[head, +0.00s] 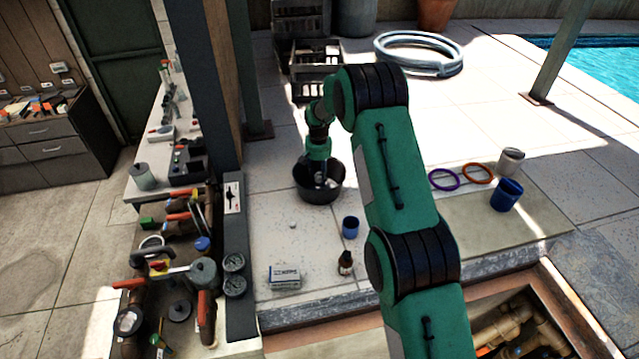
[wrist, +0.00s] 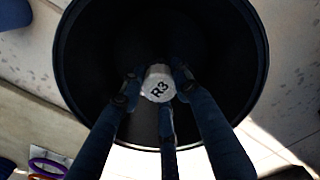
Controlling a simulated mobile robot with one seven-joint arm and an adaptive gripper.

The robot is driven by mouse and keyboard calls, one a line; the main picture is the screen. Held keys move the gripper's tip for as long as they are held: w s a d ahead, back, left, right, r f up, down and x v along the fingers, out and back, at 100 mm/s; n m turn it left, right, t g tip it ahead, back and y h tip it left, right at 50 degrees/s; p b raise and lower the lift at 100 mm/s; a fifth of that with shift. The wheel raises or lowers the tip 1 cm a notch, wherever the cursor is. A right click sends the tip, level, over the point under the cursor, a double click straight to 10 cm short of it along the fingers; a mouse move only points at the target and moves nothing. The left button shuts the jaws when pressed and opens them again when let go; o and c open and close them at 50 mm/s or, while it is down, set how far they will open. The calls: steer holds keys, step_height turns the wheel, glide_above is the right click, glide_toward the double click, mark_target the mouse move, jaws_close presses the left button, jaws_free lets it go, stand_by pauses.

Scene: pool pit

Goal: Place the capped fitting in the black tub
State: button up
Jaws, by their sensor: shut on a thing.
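The black tub (head: 318,194) stands on the pale paving in the middle of the head view. In the wrist view its dark rim (wrist: 262,60) surrounds my gripper. My gripper (wrist: 152,80) is shut on the capped fitting (wrist: 158,84), a small pale piece with "R3" on its top. In the head view my gripper (head: 319,178) reaches down over the tub's opening, with the fitting (head: 320,179) between its fingers. I cannot tell whether the fitting touches the tub floor.
A blue cup (head: 350,227), a brown bottle (head: 345,263) and a white box (head: 284,276) stand nearer than the tub. Purple (head: 443,180) and orange (head: 477,173) rings lie to the right, by a blue container (head: 506,195). An open pit (head: 510,325) lies in front. Crates (head: 310,65) stand behind.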

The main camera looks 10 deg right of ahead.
mark_target(319, 183)
steer(key=shift+f, duration=1.7)
steer(key=shift+f, duration=0.2)
steer(key=o, duration=1.2)
steer(key=shift+r+p, duration=0.25)
steer(key=shift+p, duration=0.05)
step_height(319, 183, up, 10)
steer(key=shift+a+r+b, duration=0.1)
steer(key=shift+r+b, duration=0.15)
steer(key=shift+b, duration=0.75)
steer(key=shift+r, duration=0.7)
